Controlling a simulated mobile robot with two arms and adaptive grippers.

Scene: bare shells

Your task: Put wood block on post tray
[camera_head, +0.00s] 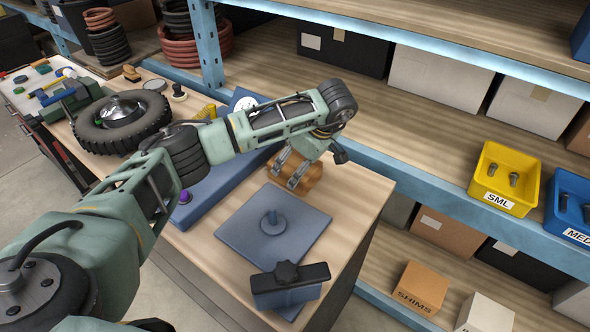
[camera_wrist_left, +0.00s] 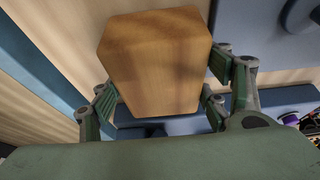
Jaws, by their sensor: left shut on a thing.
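The wood block (camera_head: 313,176) is a brown, many-sided piece held in my left gripper (camera_head: 291,174). In the left wrist view the wood block (camera_wrist_left: 155,62) sits between the two fingers, its flat face toward the camera. The post tray (camera_head: 252,236) is a flat blue-grey square plate with a short upright post (camera_head: 272,219) on the bench. The block is beyond the tray's far edge in the head view; whether it touches the bench is unclear. My right gripper is not in view.
A long blue base (camera_head: 215,190) lies left of the tray, partly under my arm. A tire (camera_head: 122,122) lies farther back. Shelves with a yellow bin (camera_head: 506,180) stand right.

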